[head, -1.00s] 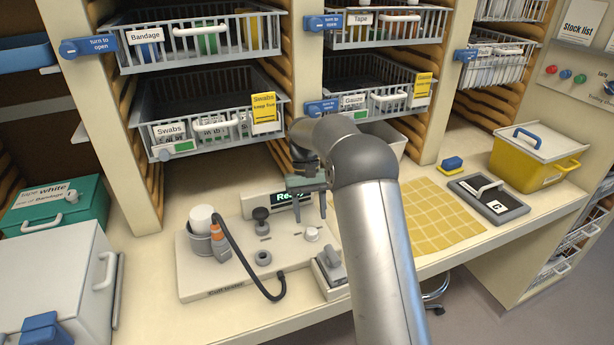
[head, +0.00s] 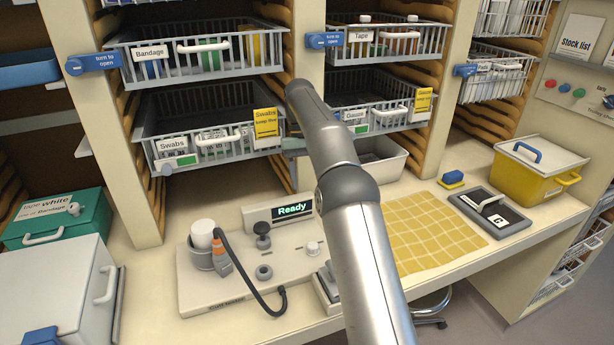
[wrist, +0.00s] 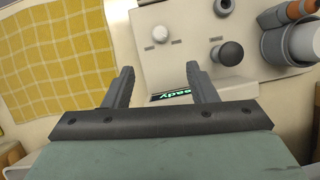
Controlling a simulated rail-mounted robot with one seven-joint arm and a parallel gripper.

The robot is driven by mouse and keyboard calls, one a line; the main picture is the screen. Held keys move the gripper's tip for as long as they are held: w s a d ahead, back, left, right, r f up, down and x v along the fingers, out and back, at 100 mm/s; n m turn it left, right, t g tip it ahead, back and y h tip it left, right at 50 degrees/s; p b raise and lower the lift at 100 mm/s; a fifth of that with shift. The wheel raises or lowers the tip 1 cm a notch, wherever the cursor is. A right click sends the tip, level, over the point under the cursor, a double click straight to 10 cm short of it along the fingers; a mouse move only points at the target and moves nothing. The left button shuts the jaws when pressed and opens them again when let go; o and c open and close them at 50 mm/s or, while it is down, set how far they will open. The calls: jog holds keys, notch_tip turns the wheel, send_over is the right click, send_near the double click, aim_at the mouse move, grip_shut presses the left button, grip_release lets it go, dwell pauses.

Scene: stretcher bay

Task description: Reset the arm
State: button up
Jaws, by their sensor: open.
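My gripper shows in the wrist view (wrist: 160,88) with its two dark fingers spread apart and nothing between them. It hangs above the counter by the white device (wrist: 187,55), near the edge of its "Ready" display. In the head view my arm reaches up and back between the Swabs and Gauze baskets. There only a small green-grey part of the gripper shows left of the arm; its fingers are hidden.
The device (head: 210,290) with its display (head: 293,210) stands on the counter. A yellow grid mat (head: 430,232), an open grey bin (head: 385,165), a dark tray (head: 490,212) and a yellow box (head: 535,175) lie to the right. The Swabs basket (head: 200,135) and Gauze basket (head: 375,115) hang close by.

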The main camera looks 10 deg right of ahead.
jog(key=s+r+t, duration=0.1)
jog(key=s+r, duration=0.1)
jog(key=s, duration=0.6)
jog(key=s+r+t, duration=0.2)
jog(key=s+r, duration=0.1)
jog(key=s, duration=0.5)
jog(key=s+f+t, duration=0.1)
jog(key=s+f, duration=0.4)
jog(key=s, duration=0.6)
jog(key=s+f+t, duration=0.1)
jog(key=s+f, duration=0.4)
jog(key=s, duration=0.7)
jog(key=shift+f, duration=0.25)
jog(key=shift+d, duration=0.1)
